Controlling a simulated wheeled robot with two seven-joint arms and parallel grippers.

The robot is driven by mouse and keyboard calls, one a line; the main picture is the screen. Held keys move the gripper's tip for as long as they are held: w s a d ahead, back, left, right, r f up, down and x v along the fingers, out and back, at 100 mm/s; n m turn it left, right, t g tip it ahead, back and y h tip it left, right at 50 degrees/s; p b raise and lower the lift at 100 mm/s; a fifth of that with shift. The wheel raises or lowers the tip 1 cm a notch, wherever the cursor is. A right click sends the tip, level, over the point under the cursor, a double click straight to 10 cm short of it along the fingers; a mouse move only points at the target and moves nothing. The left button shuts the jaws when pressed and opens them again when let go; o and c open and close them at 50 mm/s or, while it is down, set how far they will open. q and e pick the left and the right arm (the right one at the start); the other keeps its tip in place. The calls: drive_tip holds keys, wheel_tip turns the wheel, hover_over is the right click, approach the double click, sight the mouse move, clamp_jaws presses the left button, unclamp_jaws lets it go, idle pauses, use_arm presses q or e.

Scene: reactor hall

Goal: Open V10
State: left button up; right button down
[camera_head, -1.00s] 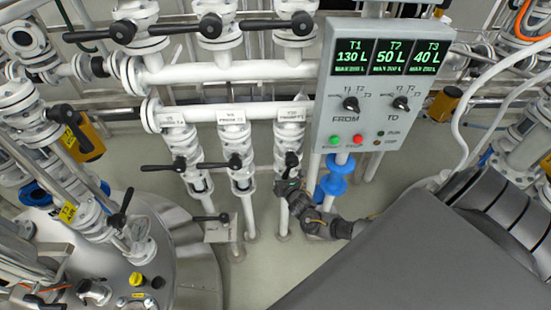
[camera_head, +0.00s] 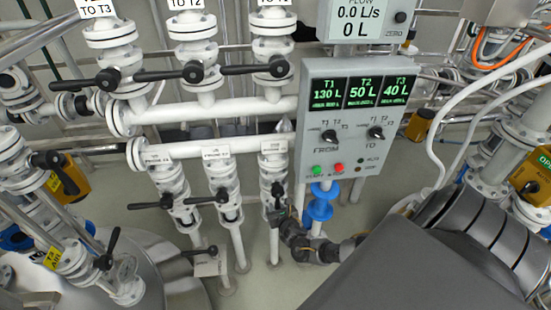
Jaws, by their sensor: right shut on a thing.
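The lower row of the white manifold has three valves with black lever handles. Their small labels are too blurred for me to read V10 with certainty. My right gripper (camera_head: 277,205) is at the lower right valve (camera_head: 272,170), shut on its black handle (camera_head: 277,190). The gripper and wrist hide much of this handle, so its exact angle is hard to tell. The lower middle valve (camera_head: 222,180) and lower left valve (camera_head: 170,187) have handles pointing sideways to the left. My left gripper is not in view.
A grey control panel (camera_head: 350,150) stands just right of the valve, showing T1 130 L, T2 50 L and T3 40 L. Above it a flow display (camera_head: 357,20) reads 0.0 L/s and 0 L. Upper-row valves (camera_head: 190,50) have sideways handles. A steel tank (camera_head: 150,270) stands lower left.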

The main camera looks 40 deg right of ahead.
drive_tip(key=c, duration=1.3)
unclamp_jaws()
drive_tip(key=shift+d, duration=0.1)
drive_tip(key=p+v, duration=0.1)
drive_tip(key=v, duration=0.9)
drive_tip(key=shift+s+r, duration=0.15)
drive_tip(key=shift+s, duration=0.25)
drive_tip(key=s+f+m+g+y+b, duration=0.15)
drive_tip(key=s+f+m, duration=0.35)
drive_tip(key=f+m, duration=0.5)
drive_tip(key=s+f+m+g+y, duration=0.1)
drive_tip(key=s+f+m+g, duration=0.3)
drive_tip(key=f+m, duration=0.6)
drive_tip(key=s+a+f+m+g, duration=0.2)
drive_tip(key=s+a+f+m, duration=0.1)
drive_tip(key=s, duration=0.7)
drive_tip(key=s+a+f+m+g+y+b, duration=0.1)
drive_tip(key=s+a+f+m+g, duration=0.1)
drive_tip(key=s+a+f, duration=0.3)
drive_tip(key=s+a+f+m+g+y+b, duration=0.1)
drive_tip(key=s+a+f+m, duration=0.3)
drive_tip(key=s, duration=1)
drive_tip(key=shift+s+a+f+g+y, duration=0.15)
drive_tip(key=shift+a+f+g, duration=0.1)
drive_tip(key=shift+f, duration=0.35)
drive_tip(key=shift+s+a+f+g+y, duration=0.1)
drive_tip(key=shift+s+a+f+g, duration=0.1)
drive_tip(key=shift+f, duration=0.35)
